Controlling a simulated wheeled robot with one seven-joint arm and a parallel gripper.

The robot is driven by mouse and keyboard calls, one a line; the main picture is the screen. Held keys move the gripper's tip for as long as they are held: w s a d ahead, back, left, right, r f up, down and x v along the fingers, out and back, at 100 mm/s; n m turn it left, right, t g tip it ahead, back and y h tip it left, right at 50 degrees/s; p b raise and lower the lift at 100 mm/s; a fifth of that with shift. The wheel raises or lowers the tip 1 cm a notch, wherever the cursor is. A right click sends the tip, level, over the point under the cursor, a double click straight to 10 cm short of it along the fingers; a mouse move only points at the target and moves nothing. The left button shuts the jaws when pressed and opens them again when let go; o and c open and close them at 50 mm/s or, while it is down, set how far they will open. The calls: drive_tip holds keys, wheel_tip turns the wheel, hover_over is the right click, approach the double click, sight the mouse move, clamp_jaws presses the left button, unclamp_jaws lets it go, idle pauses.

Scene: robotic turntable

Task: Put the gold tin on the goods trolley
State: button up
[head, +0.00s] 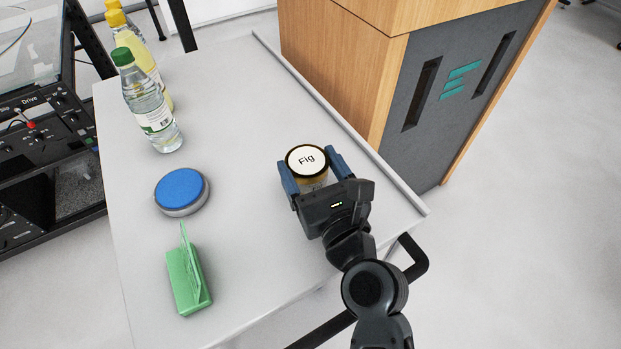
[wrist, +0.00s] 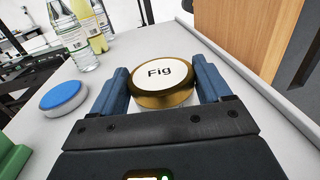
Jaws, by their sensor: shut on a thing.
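The gold tin (head: 307,161) has a white lid label reading "Fig" and a gold rim. It is upright between the two blue fingers of my gripper (head: 313,171), which is shut on it. In the wrist view the tin (wrist: 160,80) sits between the fingertips of my gripper (wrist: 165,90), label facing up. The goods trolley (head: 235,110) is the pale grey top with a raised edge, under the tin and gripper. The tin's underside is hidden, so I cannot tell whether it touches the surface.
On the trolley top stand a blue-topped round tin (head: 182,190), a green holder (head: 187,278), a clear bottle with a green cap (head: 148,105) and yellow-capped bottles (head: 138,55). A wooden cabinet (head: 400,70) stands beyond the right edge. The middle of the top is clear.

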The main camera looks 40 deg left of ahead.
drive_tip(key=shift+f+b, duration=0.35)
drive_tip(key=shift+f, duration=0.85)
drive_tip(key=shift+f, duration=0.2)
drive_tip(key=o, duration=1.1)
drive_tip(key=shift+r, duration=0.15)
drive_tip(key=shift+d, duration=0.1)
drive_tip(key=b+v, duration=0.1)
drive_tip(key=v, duration=1.1)
